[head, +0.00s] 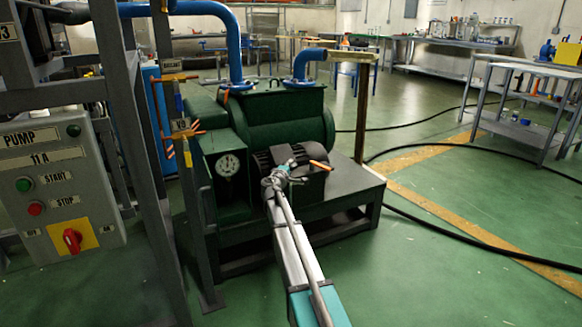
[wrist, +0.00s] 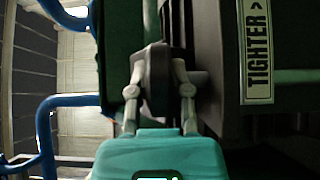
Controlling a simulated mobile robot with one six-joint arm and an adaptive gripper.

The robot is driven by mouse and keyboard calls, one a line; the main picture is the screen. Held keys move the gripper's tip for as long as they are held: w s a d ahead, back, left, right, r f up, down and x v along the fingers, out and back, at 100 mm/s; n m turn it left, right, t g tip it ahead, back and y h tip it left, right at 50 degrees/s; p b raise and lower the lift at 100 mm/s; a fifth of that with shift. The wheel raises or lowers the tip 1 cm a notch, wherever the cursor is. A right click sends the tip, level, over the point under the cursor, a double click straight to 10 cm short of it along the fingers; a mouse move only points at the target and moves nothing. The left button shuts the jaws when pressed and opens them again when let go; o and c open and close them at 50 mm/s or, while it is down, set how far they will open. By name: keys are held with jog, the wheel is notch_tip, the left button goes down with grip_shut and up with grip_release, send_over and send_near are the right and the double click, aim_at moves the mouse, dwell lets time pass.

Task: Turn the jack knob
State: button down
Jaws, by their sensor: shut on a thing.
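The jack knob (wrist: 158,85) is a dark, thick piece in the middle of the wrist view. My gripper (wrist: 158,68) has one grey finger on each side of it and is shut on it. In the head view my gripper (head: 281,174) reaches to the front of the dark motor on the green pump (head: 285,118). The knob is too small and partly covered there to make out clearly. A white label (wrist: 258,52) reading "TIGHTER >" is on the dark part right of the knob in the wrist view.
A round gauge (head: 228,165) sits left of my arm. An orange-tipped lever (head: 320,165) sticks out just right of my gripper. A grey PUMP control box (head: 62,185) and steel frame stand at left. Black hoses (head: 440,230) cross the open floor at right.

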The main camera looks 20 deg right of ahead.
jog(key=shift+w+m+g+h, duration=0.1)
jog(key=shift+m+g+h, duration=0.2)
jog(key=shift+g, duration=0.1)
jog(key=shift+m+g+h, duration=0.9)
jog(key=shift+m+g, duration=0.1)
jog(key=shift+g, duration=0.2)
jog(key=shift+m+g+h, duration=0.5)
jog(key=shift+m+g, duration=0.1)
jog(key=shift+g, duration=0.2)
jog(key=c, duration=0.6)
grip_release()
jog(key=shift+o, duration=0.2)
jog(key=shift+a, duration=0.15)
jog(key=v, duration=1.1)
jog(key=shift+s+a, duration=0.3)
